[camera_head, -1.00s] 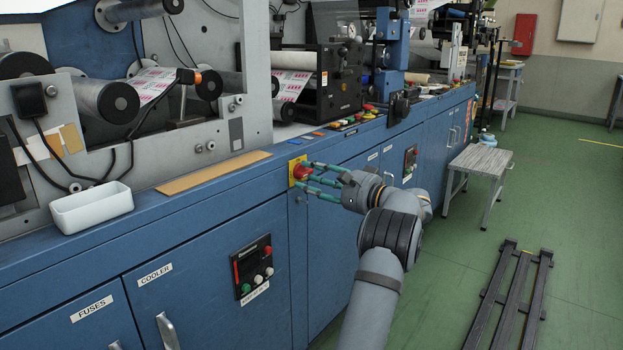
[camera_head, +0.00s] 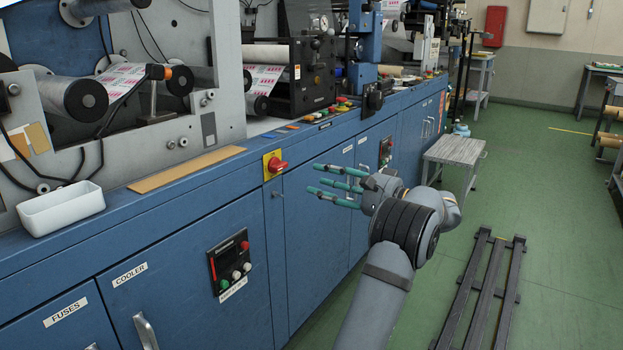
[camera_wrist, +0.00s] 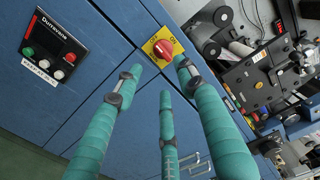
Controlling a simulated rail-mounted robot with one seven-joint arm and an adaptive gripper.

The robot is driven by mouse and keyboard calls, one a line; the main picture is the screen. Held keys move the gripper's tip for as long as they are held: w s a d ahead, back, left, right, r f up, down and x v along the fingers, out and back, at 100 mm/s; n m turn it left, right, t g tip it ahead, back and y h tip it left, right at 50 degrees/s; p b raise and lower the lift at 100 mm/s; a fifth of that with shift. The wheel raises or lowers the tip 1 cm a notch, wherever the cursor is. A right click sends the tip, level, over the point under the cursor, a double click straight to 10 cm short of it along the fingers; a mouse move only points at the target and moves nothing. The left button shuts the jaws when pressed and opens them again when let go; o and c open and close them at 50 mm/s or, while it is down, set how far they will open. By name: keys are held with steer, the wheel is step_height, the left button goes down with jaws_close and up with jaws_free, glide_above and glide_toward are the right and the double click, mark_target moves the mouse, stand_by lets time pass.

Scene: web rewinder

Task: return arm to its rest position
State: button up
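My gripper (camera_head: 327,183) has teal fingers and is off the front of the blue cabinet (camera_head: 325,225), to the right of a red rotary switch (camera_head: 276,164) on a yellow plate. In the head view there is clear space between the fingertips and the switch. The fingers are spread apart and nothing is held between them. In the wrist view the teal fingers (camera_wrist: 158,88) reach up toward the red switch (camera_wrist: 163,49), which shows beyond the fingertips. My arm comes up from the bottom of the head view.
A white tray (camera_head: 62,207) and a tan strip (camera_head: 187,168) lie on the cabinet ledge. A button panel (camera_head: 229,264) is on the cabinet front. A small table (camera_head: 455,150) stands beyond my arm. A dark slatted pallet (camera_head: 482,290) lies on the green floor at right.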

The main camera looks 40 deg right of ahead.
mark_target(282, 170)
steer(key=shift+s, duration=0.2)
steer(key=shift+w, duration=0.1)
steer(key=x, duration=1.2)
steer(key=shift+r, duration=0.1)
